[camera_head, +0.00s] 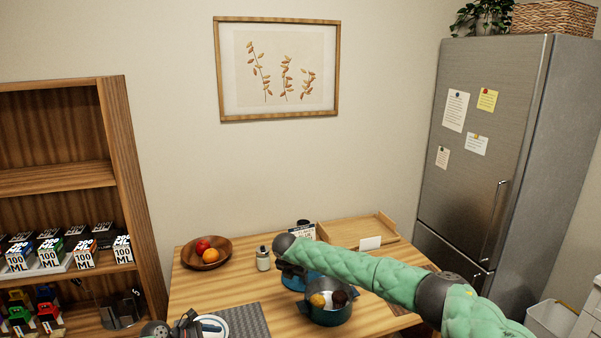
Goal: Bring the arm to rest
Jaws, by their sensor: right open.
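My right arm, in a green quilted cover, reaches in from the right across the table. The pot holds a yellow and a dark brown round item. My left gripper (184,323) shows only partly at the bottom edge, near a white plate (213,328); its jaws are not clear.
The wooden table (190,288) also bears a fruit bowl (206,255), a small jar (263,260), and a wooden tray (375,226) behind my right arm. A shelf with boxes (120,180) stands left. A steel fridge (480,150) stands right.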

